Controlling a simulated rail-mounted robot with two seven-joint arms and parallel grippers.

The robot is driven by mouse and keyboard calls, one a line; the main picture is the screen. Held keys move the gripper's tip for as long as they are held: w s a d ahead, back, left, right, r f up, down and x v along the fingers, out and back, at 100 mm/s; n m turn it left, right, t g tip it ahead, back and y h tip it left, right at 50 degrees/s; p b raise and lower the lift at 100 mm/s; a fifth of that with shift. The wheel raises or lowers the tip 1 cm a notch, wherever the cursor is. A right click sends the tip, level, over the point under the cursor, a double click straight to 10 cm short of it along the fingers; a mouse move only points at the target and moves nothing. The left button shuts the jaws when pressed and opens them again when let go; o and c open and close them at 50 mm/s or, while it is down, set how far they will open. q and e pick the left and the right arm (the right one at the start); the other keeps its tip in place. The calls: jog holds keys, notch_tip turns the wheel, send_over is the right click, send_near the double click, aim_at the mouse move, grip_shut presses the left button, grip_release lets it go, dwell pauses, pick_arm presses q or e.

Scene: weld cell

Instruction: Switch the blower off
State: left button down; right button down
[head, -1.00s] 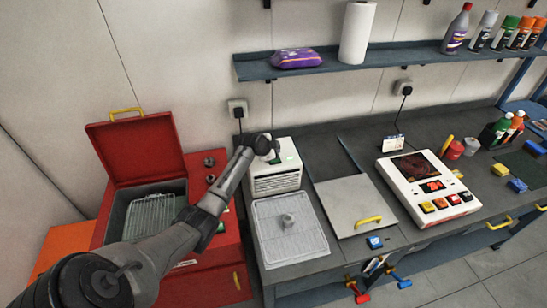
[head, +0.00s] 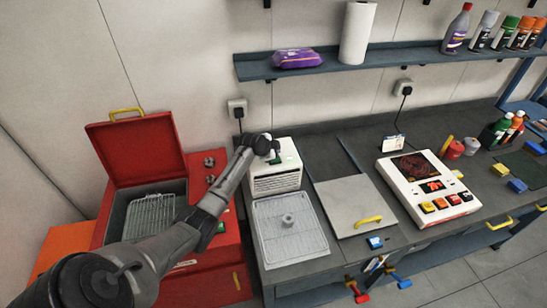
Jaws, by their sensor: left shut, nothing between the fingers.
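The blower appears to be the white box with a slatted front (head: 277,184) on the left end of the dark bench. My left arm reaches in from the lower left. Its gripper (head: 275,158) is shut and empty at the top of the white box, over its back left part. A small dark green patch shows beside the fingers; I cannot tell whether it is the switch. The wrist hides part of the box's top, and whether the fingertips touch it is unclear. My right gripper is out of view.
A wire-mesh tray (head: 290,245) with a small grey part lies in front of the box. A red open-lidded cabinet (head: 140,150) stands left. A grey plate with a yellow handle (head: 368,220) and a white control panel (head: 425,165) lie right. A shelf (head: 400,58) runs above.

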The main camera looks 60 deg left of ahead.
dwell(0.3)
pick_arm(q)
jog(key=shift+f, duration=0.2)
jog(key=shift+f, duration=0.25)
dwell(0.4)
